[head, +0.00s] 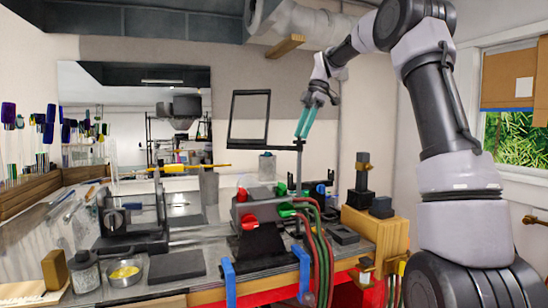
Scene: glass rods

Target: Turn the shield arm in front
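The shield is a dark-framed clear panel (231,117), upright in front of the back wall, left of my gripper. A thin dark shield arm (275,147) runs from the panel's lower edge to the top of a dark upright post (299,168). My gripper (301,136) points down with two teal fingers that show a narrow gap between them. Its tips are at the top of the post, beside the right end of the shield arm. I cannot tell whether they touch it.
A grey burner with red and green knobs and hoses (262,205) stands below the shield. A yellow-handled rod (175,168) lies across a stand to the left. Dark blocks (381,207) stand on a wooden box at right. A metal dish (124,272) sits front left.

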